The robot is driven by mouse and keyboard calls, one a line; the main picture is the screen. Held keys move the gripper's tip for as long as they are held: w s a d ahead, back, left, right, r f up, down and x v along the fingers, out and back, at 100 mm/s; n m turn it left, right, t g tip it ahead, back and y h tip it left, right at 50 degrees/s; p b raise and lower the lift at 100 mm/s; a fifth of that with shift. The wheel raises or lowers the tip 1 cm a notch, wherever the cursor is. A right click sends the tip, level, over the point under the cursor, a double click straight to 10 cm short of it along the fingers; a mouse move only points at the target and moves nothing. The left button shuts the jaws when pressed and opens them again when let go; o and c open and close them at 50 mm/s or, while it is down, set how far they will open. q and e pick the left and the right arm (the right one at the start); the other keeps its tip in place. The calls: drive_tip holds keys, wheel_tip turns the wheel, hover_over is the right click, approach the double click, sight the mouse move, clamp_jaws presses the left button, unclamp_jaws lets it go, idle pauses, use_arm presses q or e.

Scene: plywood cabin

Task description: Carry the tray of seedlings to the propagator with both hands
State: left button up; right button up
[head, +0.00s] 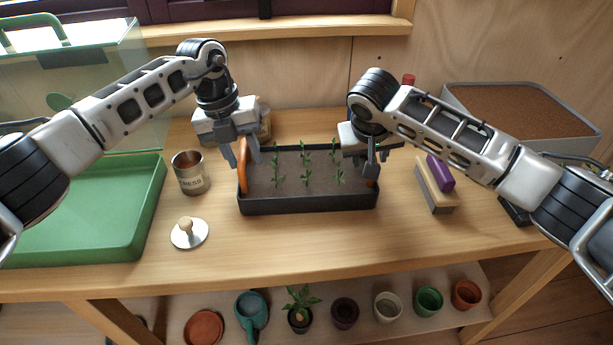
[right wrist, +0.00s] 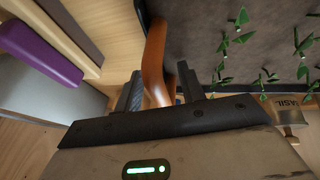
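The dark seedling tray (head: 310,202) rests on the wooden bench, holding several small green seedlings in soil. It has an orange-brown handle at each end. My left gripper (head: 242,158) has its fingers closed around the left handle (head: 242,172). My right gripper (head: 376,168) is at the right handle.
A metal tin (head: 190,175) and a round tamper (head: 188,233) stand between the propagator and the tray. A wooden block with a purple piece (head: 440,172) lies right of the tray. A grey box (head: 525,112) is at the back right. Pots sit on the shelf below.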

use_arm(q)
drive_tip(key=shift+f, duration=0.1)
use_arm(e)
drive_tip(key=shift+f, duration=0.1)
use_arm(q)
clamp_jaws()
use_arm(e)
clamp_jaws()
idle(1.0)
use_arm(q)
drive_tip(key=shift+w+r, duration=0.15)
drive_tip(key=shift+r, duration=0.15)
use_arm(e)
drive_tip(key=shift+w+r, duration=0.15)
drive_tip(key=shift+r, duration=0.15)
